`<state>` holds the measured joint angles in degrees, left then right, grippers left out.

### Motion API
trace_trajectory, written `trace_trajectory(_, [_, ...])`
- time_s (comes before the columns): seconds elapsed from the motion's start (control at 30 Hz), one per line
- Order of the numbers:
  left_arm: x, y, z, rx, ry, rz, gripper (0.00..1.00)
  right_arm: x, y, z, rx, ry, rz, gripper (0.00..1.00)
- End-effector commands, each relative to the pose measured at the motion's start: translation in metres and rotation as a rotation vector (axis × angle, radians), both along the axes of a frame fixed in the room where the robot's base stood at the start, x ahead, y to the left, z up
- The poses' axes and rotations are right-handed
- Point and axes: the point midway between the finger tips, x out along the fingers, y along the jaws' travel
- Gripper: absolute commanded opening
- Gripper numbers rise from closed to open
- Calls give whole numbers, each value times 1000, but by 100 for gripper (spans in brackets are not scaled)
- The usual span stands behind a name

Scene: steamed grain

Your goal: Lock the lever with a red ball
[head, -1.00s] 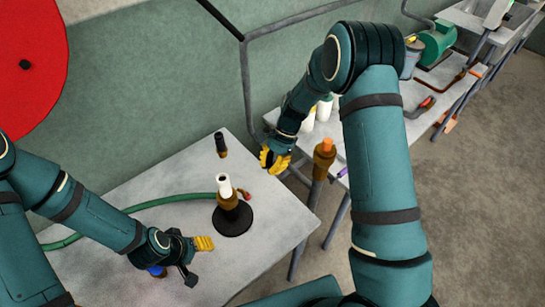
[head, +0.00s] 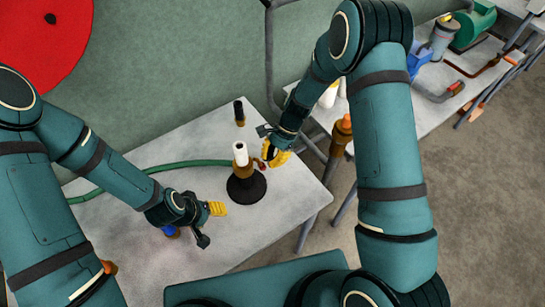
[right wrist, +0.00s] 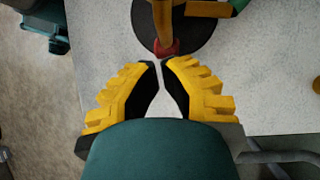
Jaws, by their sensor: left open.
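The red ball (right wrist: 166,47) sits at the end of a brass lever (right wrist: 162,20) in the right wrist view, just beyond my right fingertips. The lever belongs to a brass fitting (head: 242,172) with a white tube (head: 240,153) on top, upright on a round black base (head: 247,190). My right gripper (right wrist: 160,65) has its fingertips close together with a narrow gap and nothing seen between them. In the head view it is right beside the fitting and partly hides the ball. My left gripper (head: 211,225) is open and empty, left of the base and apart from it.
A green hose (head: 170,164) runs left from the fitting across the grey table (head: 270,228). A small black cylinder (head: 239,112) stands behind the fitting.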

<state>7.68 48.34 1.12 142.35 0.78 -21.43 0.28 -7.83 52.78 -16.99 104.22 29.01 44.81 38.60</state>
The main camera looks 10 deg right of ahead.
Motion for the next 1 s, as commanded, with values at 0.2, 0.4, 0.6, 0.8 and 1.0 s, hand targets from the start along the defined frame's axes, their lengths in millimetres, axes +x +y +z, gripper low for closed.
trace_trajectory(0.2, [0, -1, -16, 3, 2, 0, 58, -4, 8, -10, 85, 24, -4, 0])
trace_trajectory(0.4, [0, -1, -18, 3, 2, 0, 58, -6, 16, -13, 107, 28, -1, 0])
trace_trajectory(0.6, [0, -1, -17, 3, 0, -1, 58, -6, 16, -12, 107, 29, 1, 0])
trace_trajectory(0.8, [0, -1, -14, 3, 0, -1, 58, -6, 16, -7, 108, 29, 1, 0])
trace_trajectory(1.0, [0, -1, -6, 3, 1, 0, 58, -6, 16, 2, 108, 29, 1, 0])
